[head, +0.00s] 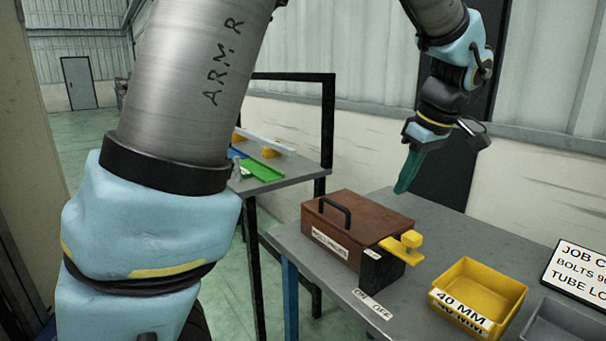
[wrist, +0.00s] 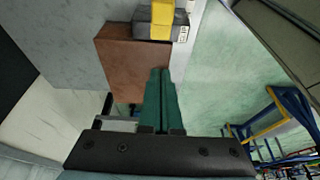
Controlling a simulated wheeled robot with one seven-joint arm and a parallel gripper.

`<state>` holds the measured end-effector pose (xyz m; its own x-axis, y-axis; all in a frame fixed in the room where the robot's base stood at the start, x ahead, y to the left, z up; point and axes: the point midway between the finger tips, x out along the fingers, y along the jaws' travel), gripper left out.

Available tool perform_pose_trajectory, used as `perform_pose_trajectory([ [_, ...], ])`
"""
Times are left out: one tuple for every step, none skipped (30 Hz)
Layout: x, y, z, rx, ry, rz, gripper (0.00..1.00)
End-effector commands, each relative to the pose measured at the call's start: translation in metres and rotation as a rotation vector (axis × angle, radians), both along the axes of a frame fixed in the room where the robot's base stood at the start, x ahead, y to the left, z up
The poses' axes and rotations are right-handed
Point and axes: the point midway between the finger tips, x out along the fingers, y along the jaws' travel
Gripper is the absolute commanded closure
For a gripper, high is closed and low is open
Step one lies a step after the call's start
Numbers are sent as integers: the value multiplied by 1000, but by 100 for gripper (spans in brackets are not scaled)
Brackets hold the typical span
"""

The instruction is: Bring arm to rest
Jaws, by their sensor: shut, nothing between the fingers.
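My gripper (head: 402,186) has green fingers and hangs in the air above the back of the grey table, behind and above a brown box. In the wrist view my gripper (wrist: 160,74) shows its two fingers side by side, shut with nothing between them. The brown box (head: 350,219) has a black handle on its lid and a yellow switch-like part (head: 408,243) on its right end. The box also shows in the wrist view (wrist: 130,65), beyond the fingertips. My upper arm fills the left of the head view.
A yellow bin (head: 478,292) marked 40 MM stands at the right of the grey table (head: 300,262), with a grey bin (head: 560,325) and a job card (head: 583,268) beside it. A second table with a green tray (head: 262,168) stands farther back. Open green floor lies left.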

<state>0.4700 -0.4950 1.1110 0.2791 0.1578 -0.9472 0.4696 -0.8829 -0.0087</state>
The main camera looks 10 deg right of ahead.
Motion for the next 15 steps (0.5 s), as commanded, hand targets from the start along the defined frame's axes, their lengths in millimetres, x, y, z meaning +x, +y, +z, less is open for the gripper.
perform_pose_trajectory([
  [7, 13, -5, 4, 16, -6, 100],
  [11, 21, -8, 6, 28, -18, 100],
  [17, 35, -14, 8, 48, -38, 100],
  [22, 47, -19, 7, 65, -56, 100],
  [26, 59, -24, 8, 82, -77, 100],
  [32, 77, -32, 6, 105, -106, 100],
  [35, 91, -37, 2, 121, -129, 100],
  [38, 105, -42, -2, 135, -153, 100],
  [40, 123, -50, -8, 154, -186, 100],
  [41, 136, -55, -13, 165, -211, 100],
  [42, 149, -60, -18, 175, -233, 100],
  [42, 167, -66, -25, 188, -262, 100],
  [41, 180, -71, -30, 194, -286, 100],
  [40, 192, -76, -36, 200, -307, 100],
  [38, 209, -82, -42, 205, -338, 100],
])
